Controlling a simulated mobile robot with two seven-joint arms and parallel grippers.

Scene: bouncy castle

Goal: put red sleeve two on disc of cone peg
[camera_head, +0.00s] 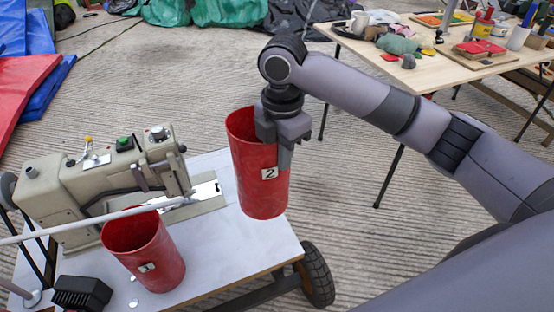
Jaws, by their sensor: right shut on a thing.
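Red sleeve two (255,185) is an open-topped red tube with a white "2" label. It is nearly upright, at the right part of the white cart top. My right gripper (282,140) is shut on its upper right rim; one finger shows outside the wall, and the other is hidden. I cannot tell whether the sleeve's bottom touches the cart top. Another red sleeve (146,245), with a label that seems to read "1", stands at the front left. I cannot clearly make out the cone peg or its disc. My left gripper is not in view.
A beige sewing machine (100,180) stands on the white cart top (225,250). A pale rod (75,226) crosses in front of it. A black brush (80,292) lies at the front left. A cluttered wooden table (440,62) is at the back right.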

